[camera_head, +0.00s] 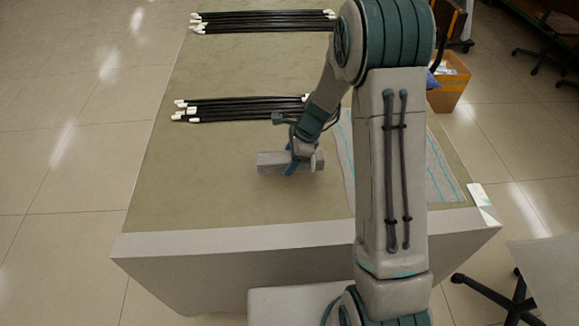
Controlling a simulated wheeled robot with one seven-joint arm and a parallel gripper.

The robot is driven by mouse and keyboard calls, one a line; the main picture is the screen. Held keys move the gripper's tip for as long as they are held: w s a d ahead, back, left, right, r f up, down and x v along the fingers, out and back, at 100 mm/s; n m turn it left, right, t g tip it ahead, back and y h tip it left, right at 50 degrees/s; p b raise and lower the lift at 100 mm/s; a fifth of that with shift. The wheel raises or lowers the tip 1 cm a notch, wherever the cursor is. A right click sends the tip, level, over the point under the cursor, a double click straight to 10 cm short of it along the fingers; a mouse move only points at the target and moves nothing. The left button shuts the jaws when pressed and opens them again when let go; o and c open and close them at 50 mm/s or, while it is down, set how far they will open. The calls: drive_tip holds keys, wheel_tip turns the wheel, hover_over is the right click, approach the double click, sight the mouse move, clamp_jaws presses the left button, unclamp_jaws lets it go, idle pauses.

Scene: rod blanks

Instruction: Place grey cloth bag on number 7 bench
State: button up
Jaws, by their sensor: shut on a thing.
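My gripper (292,170) is over the middle of the bench (200,200), its blue fingers pointing down. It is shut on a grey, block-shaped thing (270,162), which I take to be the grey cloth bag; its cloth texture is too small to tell. The thing lies level, sticking out on both sides of the fingers. I cannot tell whether it touches the bench top or hangs just above it. No number 7 can be read on the bench.
Black rods with white ends lie in a near bundle (240,109) and a far bundle (262,21). A pale blue-striped cloth (440,175) lies flat at right, partly behind my arm. A white card (480,195) sits at the right edge. The bench's left front is clear.

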drive_tip(key=shift+s+f, duration=0.1)
drive_tip(key=shift+f, duration=1.95)
drive_tip(key=shift+f, duration=0.25)
drive_tip(key=o, duration=1)
drive_tip(key=shift+r, duration=0.1)
drive_tip(key=shift+r, duration=0.1)
